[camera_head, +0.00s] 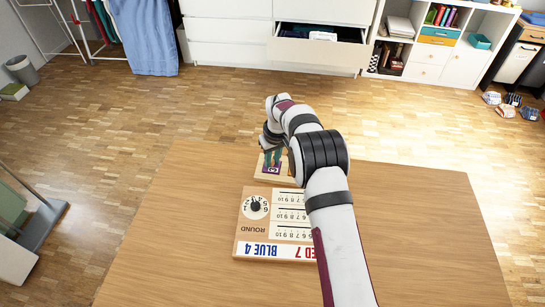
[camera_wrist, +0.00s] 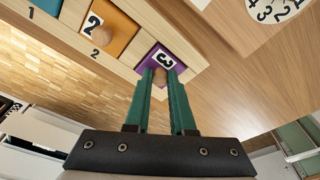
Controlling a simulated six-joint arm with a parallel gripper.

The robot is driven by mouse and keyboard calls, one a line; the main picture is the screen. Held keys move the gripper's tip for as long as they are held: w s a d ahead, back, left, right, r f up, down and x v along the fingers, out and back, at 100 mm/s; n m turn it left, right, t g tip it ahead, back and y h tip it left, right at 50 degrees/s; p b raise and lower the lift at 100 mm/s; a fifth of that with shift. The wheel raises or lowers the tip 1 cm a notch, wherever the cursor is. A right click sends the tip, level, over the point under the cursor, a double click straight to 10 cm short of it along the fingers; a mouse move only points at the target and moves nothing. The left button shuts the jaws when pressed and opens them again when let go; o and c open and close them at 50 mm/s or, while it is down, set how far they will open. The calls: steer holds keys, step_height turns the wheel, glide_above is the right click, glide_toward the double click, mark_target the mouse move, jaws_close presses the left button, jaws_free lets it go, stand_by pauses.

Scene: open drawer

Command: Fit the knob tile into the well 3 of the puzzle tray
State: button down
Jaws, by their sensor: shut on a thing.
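My gripper (camera_wrist: 160,78) has green fingers shut on the round wooden knob of the purple knob tile (camera_wrist: 154,56), which bears a white label with a 3. The purple tile is at the end of the puzzle tray (camera_wrist: 118,64), beside the orange tile (camera_wrist: 108,22) marked 2. It looks lined up with the third well; I cannot tell whether it is fully seated. The fingers hide part of the tray edge there. In the head view the tray (camera_head: 259,177) is mostly hidden behind my arm, with the purple tile (camera_head: 271,169) just showing.
A wooden scoreboard (camera_head: 247,228) with a dial lies close to the tray on the table (camera_head: 170,240). A teal tile (camera_wrist: 46,6) shows at the tray's far end. The table is clear to the left and right. An open drawer (camera_head: 318,47) stands beyond it.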

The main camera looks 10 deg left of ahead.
steer(key=c, duration=0.7)
jaws_free()
steer(key=r, duration=0.5)
steer(key=s+d+r, duration=0.1)
steer(key=r, duration=0.4)
steer(key=s+r, duration=0.1)
steer(key=r, duration=0.4)
steer(key=shift+s+d+r, duration=0.1)
steer(key=shift+d+r, duration=0.15)
